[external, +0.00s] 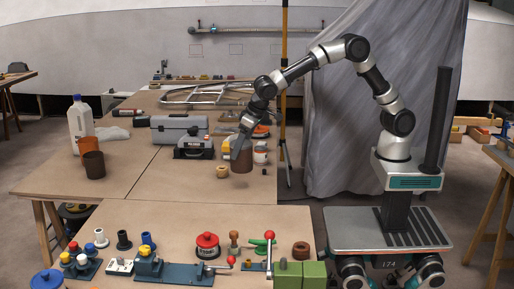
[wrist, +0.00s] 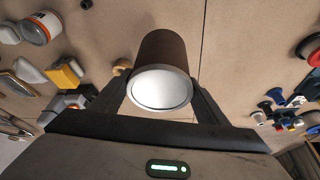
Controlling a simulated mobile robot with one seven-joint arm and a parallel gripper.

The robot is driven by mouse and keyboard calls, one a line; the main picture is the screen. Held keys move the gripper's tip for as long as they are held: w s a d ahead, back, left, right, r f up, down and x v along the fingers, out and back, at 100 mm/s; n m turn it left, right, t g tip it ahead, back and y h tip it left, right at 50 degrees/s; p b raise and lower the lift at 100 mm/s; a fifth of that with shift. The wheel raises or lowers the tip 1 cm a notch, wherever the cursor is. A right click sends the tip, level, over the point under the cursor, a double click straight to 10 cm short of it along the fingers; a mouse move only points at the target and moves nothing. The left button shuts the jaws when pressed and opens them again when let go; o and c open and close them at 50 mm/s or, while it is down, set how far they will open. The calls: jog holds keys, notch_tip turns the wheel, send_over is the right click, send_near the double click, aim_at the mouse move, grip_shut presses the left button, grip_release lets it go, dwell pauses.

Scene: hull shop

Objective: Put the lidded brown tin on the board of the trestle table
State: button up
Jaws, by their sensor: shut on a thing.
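The brown tin (external: 241,158) hangs upright in my gripper (external: 240,141), above the right side of the wooden worktop, with a dark shadow below it. In the wrist view the tin (wrist: 163,50) sits between the two fingers of my gripper (wrist: 160,84), its pale round lid (wrist: 161,88) facing the camera. The fingers are shut on its sides. A wooden table at the right edge (external: 498,157) shows slanted legs, and another at the left edge (external: 15,79) is partly cut off. I cannot tell for certain which is the trestle table.
A grey toolbox (external: 179,130), a small round wooden piece (external: 222,171) and a white-and-orange can (external: 261,154) stand near the tin. Clamps and fittings crowd the front bench.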

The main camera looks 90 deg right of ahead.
jog(key=a+n+y+p, duration=0.1)
jog(key=a+n+y, duration=0.3)
jog(key=a+n, duration=1.25)
jog(key=a+f+m, duration=0.2)
jog(key=f, duration=0.1)
jog(key=a+f+m, duration=0.2)
jog(key=f, duration=0.1)
jog(key=a+f+m+b, duration=0.1)
jog(key=a+f+m, duration=0.1)
jog(key=a+f, duration=0.1)
jog(key=shift+s+f, duration=0.3)
jog(key=shift+s, duration=0.1)
jog(key=shift+f, duration=0.25)
jog(key=o, duration=1.3)
jog(key=shift+d, duration=0.1)
jog(key=shift+r, duration=0.1)
